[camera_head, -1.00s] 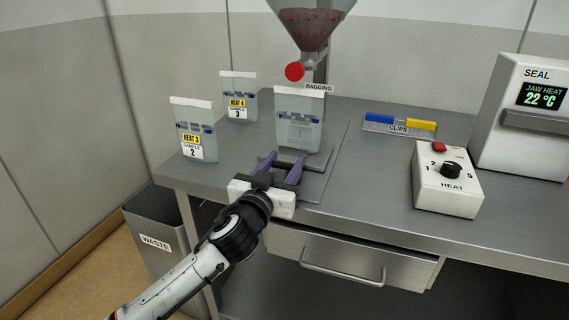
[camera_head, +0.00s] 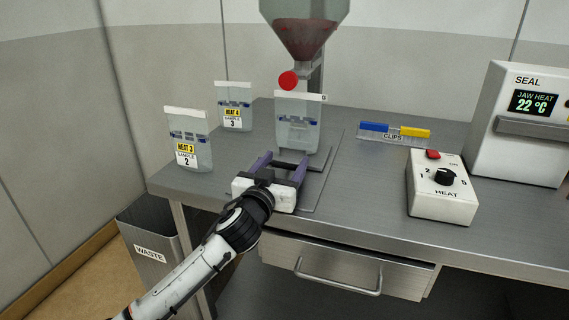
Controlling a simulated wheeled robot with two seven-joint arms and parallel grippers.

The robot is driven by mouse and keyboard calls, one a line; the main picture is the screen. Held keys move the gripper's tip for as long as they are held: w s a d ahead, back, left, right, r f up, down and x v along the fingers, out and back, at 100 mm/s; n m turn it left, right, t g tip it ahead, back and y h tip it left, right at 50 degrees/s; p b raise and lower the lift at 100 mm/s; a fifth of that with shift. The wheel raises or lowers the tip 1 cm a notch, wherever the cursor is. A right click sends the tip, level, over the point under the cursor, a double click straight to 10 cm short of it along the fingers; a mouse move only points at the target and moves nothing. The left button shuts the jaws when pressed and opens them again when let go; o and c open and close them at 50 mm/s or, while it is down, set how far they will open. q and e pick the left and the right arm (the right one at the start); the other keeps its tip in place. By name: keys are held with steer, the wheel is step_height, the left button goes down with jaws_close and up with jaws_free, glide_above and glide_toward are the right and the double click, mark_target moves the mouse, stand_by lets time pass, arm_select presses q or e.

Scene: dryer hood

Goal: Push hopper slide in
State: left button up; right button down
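The hopper (camera_head: 304,38) stands at the top of the head view, a clear funnel with dark reddish material inside. A round red knob (camera_head: 288,80) shows at its outlet and looks like the end of the slide. A clear bag (camera_head: 297,123) stands upright under the outlet on the bagging plate. My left gripper (camera_head: 283,161) is in front of the bag, low over the plate, with its two purple fingers spread apart and nothing visible between them. Whether the fingertips touch the bag or its stand is unclear. My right gripper is out of view.
Two labelled sample bags (camera_head: 188,139) (camera_head: 234,106) stand at the left of the bench. A clips rack (camera_head: 394,133), the heat dial box (camera_head: 441,187) and the sealer (camera_head: 524,125) are to the right. A waste bin (camera_head: 152,238) and a drawer (camera_head: 345,268) are below.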

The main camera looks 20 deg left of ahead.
arm_select(q)
steer(key=shift+s, duration=0.1)
steer(key=s, duration=1)
steer(key=shift+d, duration=0.25)
